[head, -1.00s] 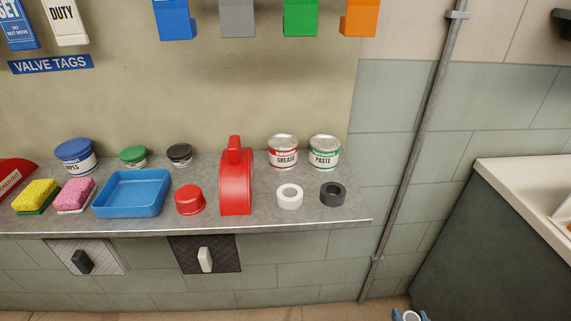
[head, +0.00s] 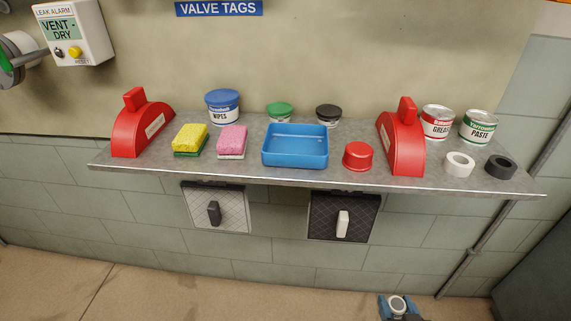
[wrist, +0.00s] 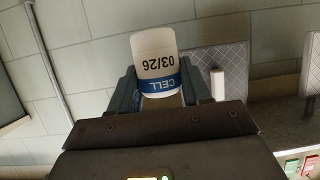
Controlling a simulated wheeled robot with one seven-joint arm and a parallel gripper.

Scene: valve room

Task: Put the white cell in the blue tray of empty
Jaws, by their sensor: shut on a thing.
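The white cell (wrist: 153,52) has a blue band reading CELL and the black marking 03/26. It sits between the two fingers of my gripper (wrist: 158,85), which is shut on it. In the head view my gripper (head: 398,306) is at the bottom edge, right of centre, with the cell's pale round end (head: 397,302) showing. The blue tray (head: 295,160) is a shallow open box on the grey shelf, and it looks empty. My gripper is apart from it, lower and to the right in the picture.
On the shelf (head: 290,181), a pink sponge (head: 232,140) stands left of the tray and a red cap (head: 358,156) right of it. A tall red cover (head: 402,145) stands farther right. Tubs stand behind. Two quilted panels (head: 342,217) with handles hang below the shelf edge.

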